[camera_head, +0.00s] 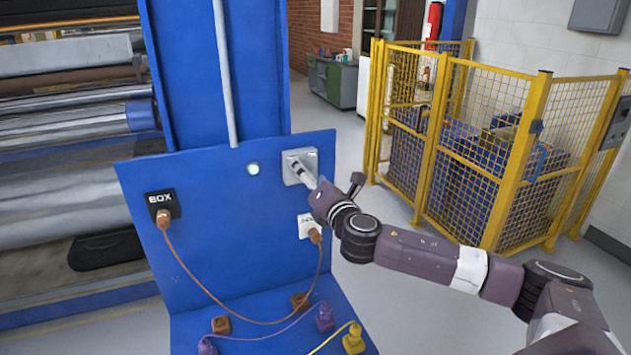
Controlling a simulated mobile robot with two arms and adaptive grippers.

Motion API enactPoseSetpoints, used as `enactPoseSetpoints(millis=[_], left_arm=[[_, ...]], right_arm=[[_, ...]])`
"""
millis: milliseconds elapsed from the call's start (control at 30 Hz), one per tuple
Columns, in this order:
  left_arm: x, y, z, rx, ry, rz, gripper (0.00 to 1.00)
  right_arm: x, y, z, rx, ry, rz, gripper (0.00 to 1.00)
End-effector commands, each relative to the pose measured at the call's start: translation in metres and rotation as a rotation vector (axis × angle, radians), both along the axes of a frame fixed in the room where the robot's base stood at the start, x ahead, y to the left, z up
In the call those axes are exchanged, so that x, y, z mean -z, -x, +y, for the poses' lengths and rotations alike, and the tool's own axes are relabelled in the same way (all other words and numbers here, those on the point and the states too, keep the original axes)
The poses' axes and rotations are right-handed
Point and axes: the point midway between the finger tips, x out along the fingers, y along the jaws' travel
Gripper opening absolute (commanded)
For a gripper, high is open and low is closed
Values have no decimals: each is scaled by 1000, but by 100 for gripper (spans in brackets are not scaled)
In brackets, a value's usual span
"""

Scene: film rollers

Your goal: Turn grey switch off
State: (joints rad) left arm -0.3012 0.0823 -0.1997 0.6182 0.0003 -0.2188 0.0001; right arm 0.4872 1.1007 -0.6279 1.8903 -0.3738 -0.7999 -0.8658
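The grey switch (310,157) is a square light-grey plate on the upper right of the blue panel (225,205). My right arm comes in from the right, and my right gripper (302,173) is at the front of the switch. Its narrow grey tip covers the middle of the plate and seems to touch it. The lever or knob is hidden or merges with the tip, so its position cannot be told. Whether the fingers are shut on it cannot be told either. A small pale round light (253,168) sits left of the switch. My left gripper is not in view.
A black box socket (161,203) and a white socket (305,227) are joined by a brown cable. Purple plugs (325,317) and a yellow plug (353,339) stand on the lower ledge. Large rollers (65,200) are at left; a yellow fence (480,150) stands behind right.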

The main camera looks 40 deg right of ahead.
Motion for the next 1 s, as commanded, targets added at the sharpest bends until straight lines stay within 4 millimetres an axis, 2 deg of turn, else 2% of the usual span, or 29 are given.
enactPoseSetpoints(millis=[167, 400, 600, 800, 1000], left_arm=[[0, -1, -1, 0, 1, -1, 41], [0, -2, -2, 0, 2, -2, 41], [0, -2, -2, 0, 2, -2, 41], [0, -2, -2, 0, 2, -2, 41], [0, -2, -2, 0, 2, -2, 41]], right_arm=[[1, 23, 6, -3, 2, 3, 61], [2, 70, 17, -3, 4, 5, 61], [2, 100, 24, -1, 5, 5, 61], [1, 112, 27, -1, 1, 1, 61], [0, 114, 28, 0, 0, 0, 61]])
